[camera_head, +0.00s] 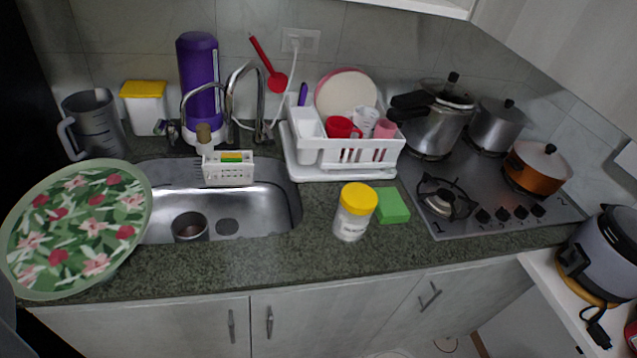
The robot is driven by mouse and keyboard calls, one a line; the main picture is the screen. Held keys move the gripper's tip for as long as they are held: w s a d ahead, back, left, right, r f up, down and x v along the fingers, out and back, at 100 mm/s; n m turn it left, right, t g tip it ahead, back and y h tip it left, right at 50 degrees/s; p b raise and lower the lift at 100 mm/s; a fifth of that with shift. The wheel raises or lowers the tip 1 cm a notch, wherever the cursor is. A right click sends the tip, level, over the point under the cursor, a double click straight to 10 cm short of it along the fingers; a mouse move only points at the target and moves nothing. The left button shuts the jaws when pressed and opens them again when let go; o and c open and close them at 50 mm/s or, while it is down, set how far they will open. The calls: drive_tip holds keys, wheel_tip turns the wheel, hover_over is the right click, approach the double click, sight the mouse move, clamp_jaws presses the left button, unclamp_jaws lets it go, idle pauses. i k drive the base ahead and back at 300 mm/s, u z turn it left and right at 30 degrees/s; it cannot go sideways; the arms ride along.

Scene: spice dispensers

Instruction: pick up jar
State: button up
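A jar (351,217) with a yellow lid and a clear or whitish body stands upright on the dark green speckled counter (285,262), right of the sink and near the front edge. A pale label shows low on its body, too small to read. My gripper is not visible in this view, so its state does not show. Nothing is seen touching the jar.
A green sponge (391,206) lies just right of the jar. Behind it stands a white dish rack (342,152) with dishes. The sink (272,208) is left, the gas stove (483,200) right. A floral tray (78,228) covers the left counter.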

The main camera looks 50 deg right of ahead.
sight(348, 228)
drive_tip(key=z, duration=0.2)
drive_tip(key=i, duration=0.85)
drive_tip(key=z, duration=0.4)
